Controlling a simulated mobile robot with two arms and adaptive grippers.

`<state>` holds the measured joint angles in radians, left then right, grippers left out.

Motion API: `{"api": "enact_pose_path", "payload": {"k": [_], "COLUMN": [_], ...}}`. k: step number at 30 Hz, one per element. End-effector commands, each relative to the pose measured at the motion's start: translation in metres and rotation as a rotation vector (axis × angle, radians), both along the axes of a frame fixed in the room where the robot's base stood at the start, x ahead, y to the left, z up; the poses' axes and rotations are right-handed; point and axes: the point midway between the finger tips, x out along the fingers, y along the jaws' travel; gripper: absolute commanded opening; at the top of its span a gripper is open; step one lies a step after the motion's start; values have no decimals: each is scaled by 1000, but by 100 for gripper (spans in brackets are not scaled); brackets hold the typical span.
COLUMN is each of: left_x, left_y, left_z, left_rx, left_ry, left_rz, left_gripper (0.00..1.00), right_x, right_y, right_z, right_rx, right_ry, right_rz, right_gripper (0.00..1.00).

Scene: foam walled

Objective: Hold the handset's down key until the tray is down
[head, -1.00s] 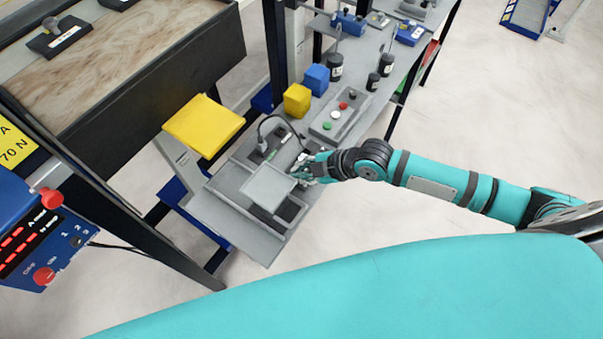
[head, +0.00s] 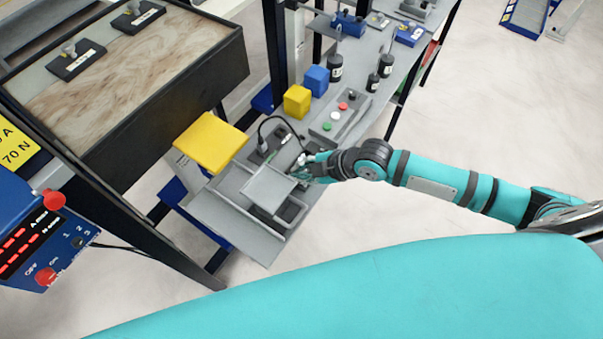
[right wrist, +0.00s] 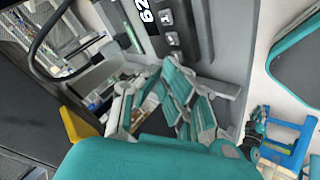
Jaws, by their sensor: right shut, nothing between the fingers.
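A large dark-walled tray (head: 172,112) with a brown marbled floor stands at the upper left of the head view, above the bench. A small dark corded unit (head: 263,155), which looks like the handset, lies on the bench behind a grey pan. Its keys are not readable there. My right gripper (head: 300,167) is shut and empty, low at the right of the pan and close to this unit. Its fingers also show in the right wrist view (right wrist: 170,92). Whether a fingertip touches a key cannot be told. My left gripper is not in view.
The grey pan (head: 268,187) sits beside my gripper. A button box (head: 334,121), yellow cube (head: 297,101), blue cube (head: 316,79) and dark jars stand farther back. A yellow pad (head: 208,146) is left of the bench. A blue meter (head: 38,240) stands at far left.

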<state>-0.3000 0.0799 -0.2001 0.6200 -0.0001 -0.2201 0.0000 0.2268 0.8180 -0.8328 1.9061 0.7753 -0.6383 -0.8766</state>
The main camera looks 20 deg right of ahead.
Motion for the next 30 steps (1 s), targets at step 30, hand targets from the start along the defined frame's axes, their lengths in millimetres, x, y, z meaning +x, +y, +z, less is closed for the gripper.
{"api": "enact_pose_path", "payload": {"k": [30], "left_x": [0], "left_y": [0], "left_z": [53], "left_rx": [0], "left_ry": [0], "left_rz": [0], "left_gripper": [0], "right_x": [1], "right_y": [0], "right_z": [57], "right_rx": [0], "right_ry": [-2], "right_rz": [0], "right_gripper": [0]}}
